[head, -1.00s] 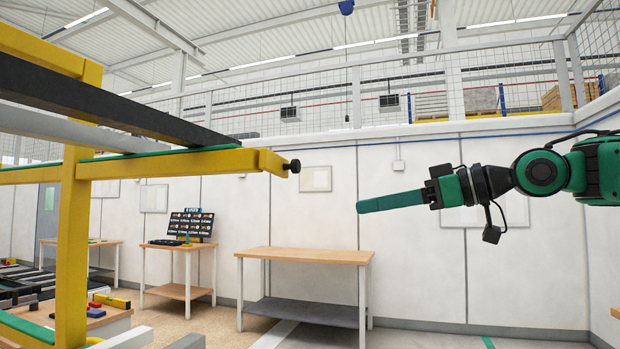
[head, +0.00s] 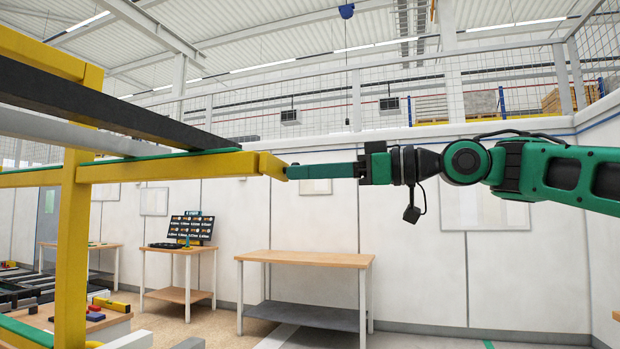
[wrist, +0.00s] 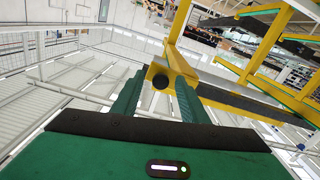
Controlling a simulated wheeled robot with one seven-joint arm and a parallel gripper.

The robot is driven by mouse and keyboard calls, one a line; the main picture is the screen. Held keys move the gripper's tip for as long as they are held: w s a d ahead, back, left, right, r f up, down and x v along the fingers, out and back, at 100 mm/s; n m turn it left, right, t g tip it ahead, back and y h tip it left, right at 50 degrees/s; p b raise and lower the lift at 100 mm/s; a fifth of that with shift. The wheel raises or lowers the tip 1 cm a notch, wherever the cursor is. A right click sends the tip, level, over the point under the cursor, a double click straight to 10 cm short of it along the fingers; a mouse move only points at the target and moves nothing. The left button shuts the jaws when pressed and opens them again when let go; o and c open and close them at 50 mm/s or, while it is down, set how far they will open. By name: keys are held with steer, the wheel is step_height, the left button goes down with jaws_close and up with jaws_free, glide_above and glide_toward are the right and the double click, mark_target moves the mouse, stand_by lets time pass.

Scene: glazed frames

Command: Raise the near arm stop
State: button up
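The near yellow rack arm (head: 170,165) has a green strip on top and ends in a yellow end piece (head: 272,165), which I take for the arm stop. In the wrist view its yellow end face (wrist: 157,68) carries a round black knob (wrist: 160,82). My gripper (head: 289,172) reaches in from the right, level with the arm, its fingertips at the end piece. In the wrist view its two green fingers stand apart, one on each side of the knob. I cannot tell whether they touch it. In the head view the fingers hide the knob.
A long black bar (head: 90,100) and a grey bar (head: 60,130) lie across the rack arms. The yellow upright (head: 72,240) stands at left. A wooden-topped table (head: 305,257) and a smaller bench with a display board (head: 190,226) stand behind. The space below my arm is clear.

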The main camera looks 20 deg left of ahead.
steer(key=shift+a, duration=0.35)
steer(key=shift+c, duration=0.6)
jaws_close()
